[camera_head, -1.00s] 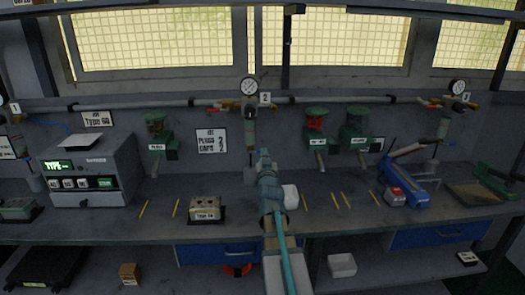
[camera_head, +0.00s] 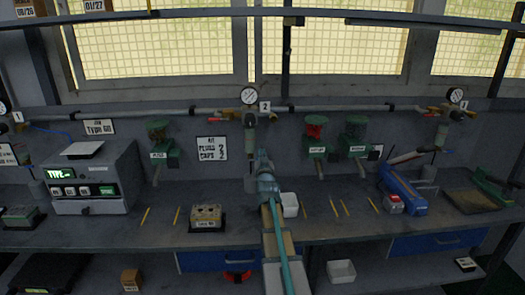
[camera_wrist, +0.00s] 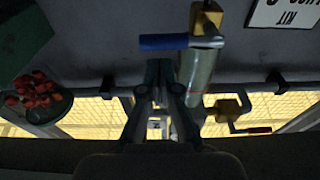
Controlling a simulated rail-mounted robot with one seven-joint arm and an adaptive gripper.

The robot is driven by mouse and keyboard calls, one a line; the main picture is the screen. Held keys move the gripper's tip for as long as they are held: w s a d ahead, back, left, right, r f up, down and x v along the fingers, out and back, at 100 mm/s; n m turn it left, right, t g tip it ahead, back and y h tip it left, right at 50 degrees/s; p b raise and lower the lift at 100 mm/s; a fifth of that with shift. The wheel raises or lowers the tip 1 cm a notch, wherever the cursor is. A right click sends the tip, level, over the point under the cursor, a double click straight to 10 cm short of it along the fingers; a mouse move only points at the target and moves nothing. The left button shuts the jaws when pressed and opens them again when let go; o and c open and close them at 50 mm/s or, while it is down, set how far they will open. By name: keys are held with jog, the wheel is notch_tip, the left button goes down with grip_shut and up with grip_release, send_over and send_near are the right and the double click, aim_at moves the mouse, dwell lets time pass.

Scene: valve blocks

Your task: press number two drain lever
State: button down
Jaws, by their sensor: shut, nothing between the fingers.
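The number two station hangs on the wall pipe, with a round gauge (camera_head: 250,95) and a "2" tag (camera_head: 265,106). Its pale cylindrical bowl (camera_head: 251,134) hangs below; the bowl (camera_wrist: 199,75) also shows in the upside-down wrist view. A blue lever (camera_wrist: 164,42) sticks out sideways from a brass fitting (camera_wrist: 206,18) at the bowl's lower end. My gripper (camera_head: 262,153) is in front of the station, hiding its lower part in the head view. In the wrist view my gripper (camera_wrist: 160,68) is shut and empty, its tips close to the blue lever; contact cannot be told.
A red-handled brass valve (camera_wrist: 233,110) sits by the bowl's upper end. A bin of red pieces (camera_wrist: 38,92) is to one side; green dispensers (camera_head: 355,140) hang on the wall. A white cup (camera_head: 289,205) and a small box (camera_head: 206,216) stand on the bench.

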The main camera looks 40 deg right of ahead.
jog(key=shift+s+a+f, duration=0.1)
jog(key=shift+s+f, duration=0.05)
jog(key=shift+f, duration=0.55)
